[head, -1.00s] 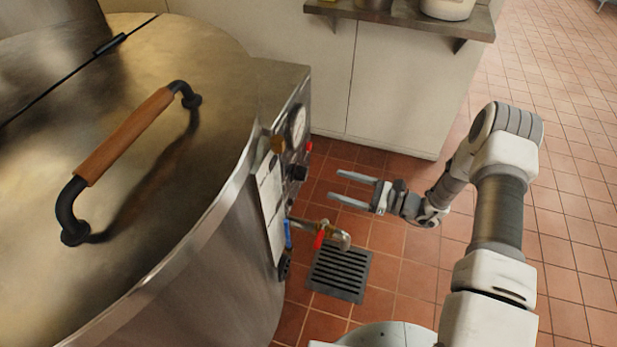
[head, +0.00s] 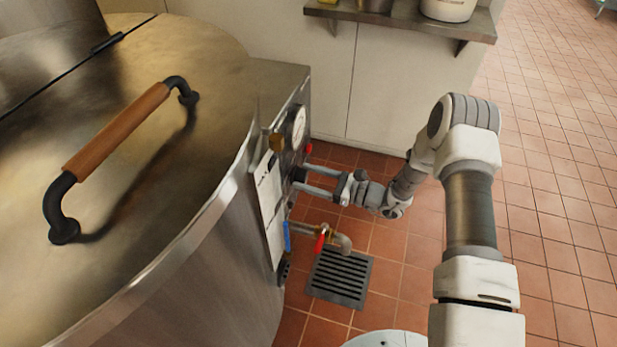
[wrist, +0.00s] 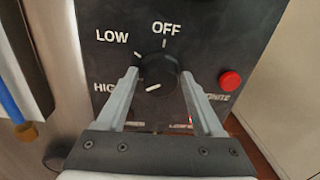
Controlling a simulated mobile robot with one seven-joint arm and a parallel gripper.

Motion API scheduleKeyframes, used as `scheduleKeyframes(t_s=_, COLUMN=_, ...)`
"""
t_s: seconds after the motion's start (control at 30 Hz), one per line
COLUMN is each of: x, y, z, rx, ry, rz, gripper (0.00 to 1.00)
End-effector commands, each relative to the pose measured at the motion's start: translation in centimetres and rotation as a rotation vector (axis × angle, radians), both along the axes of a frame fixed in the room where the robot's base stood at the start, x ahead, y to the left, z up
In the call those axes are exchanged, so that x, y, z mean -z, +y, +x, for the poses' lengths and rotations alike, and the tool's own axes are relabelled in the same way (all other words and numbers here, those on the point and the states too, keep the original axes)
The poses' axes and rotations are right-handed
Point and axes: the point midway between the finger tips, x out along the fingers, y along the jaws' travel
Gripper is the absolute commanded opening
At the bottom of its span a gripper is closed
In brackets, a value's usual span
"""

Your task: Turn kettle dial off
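The black round kettle dial (wrist: 160,70) sits on the dark control panel in the wrist view. Its white mark points to the lower left, towards the HIGH label (wrist: 104,87). LOW (wrist: 112,36) and OFF (wrist: 166,28) are printed above the dial. My gripper (wrist: 158,78) is open, with one finger at each side of the dial. I cannot tell whether the fingers touch it. In the head view my gripper (head: 303,178) reaches the panel on the kettle's (head: 215,235) right side, and the dial is largely hidden there.
A red button (wrist: 230,80) is right of the dial. A round gauge (head: 297,127) is above it in the head view. A tap with a red handle (head: 322,240) sticks out below my gripper. A floor drain (head: 340,277) lies underneath.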

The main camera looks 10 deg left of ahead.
Motion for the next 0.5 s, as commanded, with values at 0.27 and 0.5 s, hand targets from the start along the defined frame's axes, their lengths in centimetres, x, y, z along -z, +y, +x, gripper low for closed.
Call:
scheduleKeyframes(t_s=0.27, x=0.01, y=-0.03, z=-0.01, rx=0.000, ry=0.000, rz=0.000, gripper=0.16)
scheduleKeyframes(t_s=0.5, x=0.01, y=-0.05, z=-0.01, rx=0.000, ry=0.004, rz=0.001, gripper=0.00)
